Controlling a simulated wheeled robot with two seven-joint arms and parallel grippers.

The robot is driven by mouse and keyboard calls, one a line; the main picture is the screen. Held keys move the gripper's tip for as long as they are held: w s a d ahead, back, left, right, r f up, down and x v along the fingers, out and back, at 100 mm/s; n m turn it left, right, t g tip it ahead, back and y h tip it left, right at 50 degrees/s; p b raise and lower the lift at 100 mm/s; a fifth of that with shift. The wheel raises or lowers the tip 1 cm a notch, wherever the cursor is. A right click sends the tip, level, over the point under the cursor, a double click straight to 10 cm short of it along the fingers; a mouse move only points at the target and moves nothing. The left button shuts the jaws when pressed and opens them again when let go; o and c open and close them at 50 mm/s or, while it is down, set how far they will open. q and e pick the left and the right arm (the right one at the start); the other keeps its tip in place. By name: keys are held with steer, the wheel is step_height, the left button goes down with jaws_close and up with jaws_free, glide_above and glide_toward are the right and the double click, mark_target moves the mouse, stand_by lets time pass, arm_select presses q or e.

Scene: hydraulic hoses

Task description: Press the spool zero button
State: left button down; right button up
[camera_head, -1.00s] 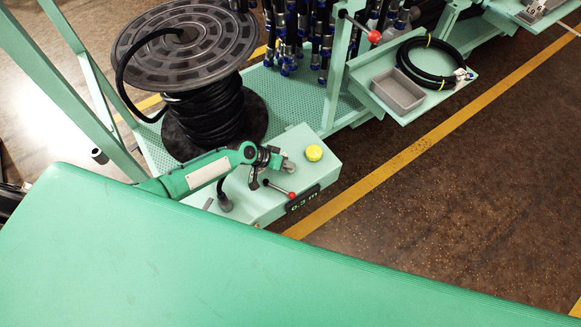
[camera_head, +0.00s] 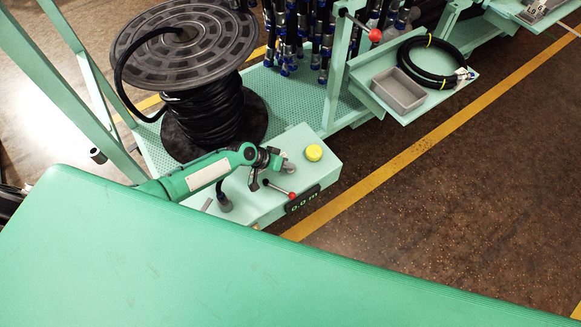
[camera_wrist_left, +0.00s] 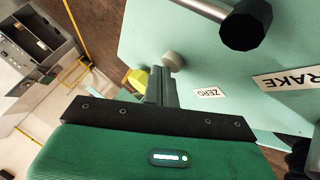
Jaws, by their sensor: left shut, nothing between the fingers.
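The spool zero button is a small grey round knob (camera_wrist_left: 174,60) beside a ZERO label (camera_wrist_left: 209,92) on the pale green box (camera_head: 262,203). My left gripper (camera_head: 290,168) is over the top of this box. In the left wrist view its shut, empty fingers (camera_wrist_left: 163,82) point at the button, and their tips are at it. I cannot tell if they press it down. In the head view the gripper hides the button. The display (camera_head: 304,200) on the box's front edge reads 0.0 m. My right gripper is not in view.
A yellow button (camera_head: 314,152) is just right of the gripper. A red-knobbed lever (camera_head: 292,196) is in front of it. A black hose spool (camera_head: 205,115) stands behind. A grey bin (camera_head: 398,90) and coiled hose (camera_head: 430,58) lie on a side tray.

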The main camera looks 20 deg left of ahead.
arm_select(q)
steer(key=shift+r+p, duration=0.7)
steer(key=shift+r, duration=0.2)
steer(key=shift+r, duration=0.1)
step_height(320, 180, up, 5)
steer(key=p, duration=0.4)
stand_by(0.7)
